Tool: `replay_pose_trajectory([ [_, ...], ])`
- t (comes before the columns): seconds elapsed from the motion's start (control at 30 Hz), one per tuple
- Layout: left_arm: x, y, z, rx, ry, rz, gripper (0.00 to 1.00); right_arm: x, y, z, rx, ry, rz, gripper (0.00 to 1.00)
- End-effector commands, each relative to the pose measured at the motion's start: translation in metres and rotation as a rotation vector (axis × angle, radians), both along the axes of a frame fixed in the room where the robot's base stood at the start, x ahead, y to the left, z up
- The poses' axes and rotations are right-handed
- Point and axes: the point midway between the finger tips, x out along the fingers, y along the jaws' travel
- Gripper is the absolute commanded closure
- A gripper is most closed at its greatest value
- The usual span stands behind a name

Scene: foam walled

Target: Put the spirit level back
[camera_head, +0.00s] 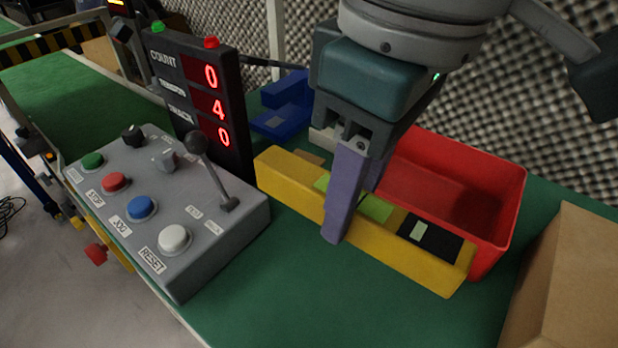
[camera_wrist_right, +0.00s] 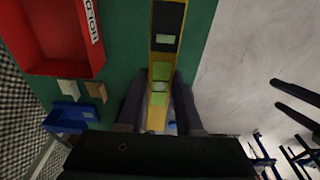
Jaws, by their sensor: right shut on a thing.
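The spirit level (camera_head: 280,183) is a long yellow bar with green vial windows and a black end panel. In the head view it lies across the front of a red bin, close above or on the green table; I cannot tell if it touches. My right gripper (camera_head: 345,205) is shut on its middle, one purple finger on the near side. In the right wrist view the level (camera_wrist_right: 168,18) runs lengthwise between the two dark fingers of my right gripper (camera_wrist_right: 159,95). The far finger is mostly hidden in the head view. My left gripper is not in view.
The red bin (camera_head: 512,205) stands behind the level. A grey control box (camera_head: 150,215) with buttons and a lever is at left, before a black counter display (camera_head: 205,95). A blue bin (camera_head: 285,105) is behind. A cardboard box (camera_head: 570,290) stands at right. The green table (camera_head: 330,305) is clear in front.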

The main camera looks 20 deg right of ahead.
Motion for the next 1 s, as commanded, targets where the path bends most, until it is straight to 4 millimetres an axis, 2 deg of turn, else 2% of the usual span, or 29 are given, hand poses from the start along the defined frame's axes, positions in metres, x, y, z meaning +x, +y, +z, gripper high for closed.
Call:
replay_pose_trajectory([
  [0.03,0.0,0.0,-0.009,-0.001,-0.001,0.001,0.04,-0.001,0.0,-0.016,-0.001,0.003,0.0,1.0],
  [0.2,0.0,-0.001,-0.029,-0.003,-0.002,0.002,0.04,-0.001,-0.001,-0.066,-0.004,0.005,0.0,1.0],
  [0.4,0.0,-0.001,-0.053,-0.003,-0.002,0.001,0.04,-0.001,-0.001,-0.121,-0.003,0.003,-0.001,1.0],
  [0.5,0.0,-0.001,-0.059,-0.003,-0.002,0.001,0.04,-0.001,-0.001,-0.137,-0.002,0.001,0.0,1.0],
  [0.77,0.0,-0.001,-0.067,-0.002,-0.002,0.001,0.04,-0.001,-0.001,-0.157,-0.002,0.001,-0.001,1.0],
  [0.9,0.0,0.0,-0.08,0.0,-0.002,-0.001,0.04,-0.001,-0.001,-0.182,-0.002,0.002,-0.001,1.0],
  [1.0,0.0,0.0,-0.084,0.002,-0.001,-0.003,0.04,0.0,-0.001,-0.191,-0.002,0.0,-0.001,1.0],
])
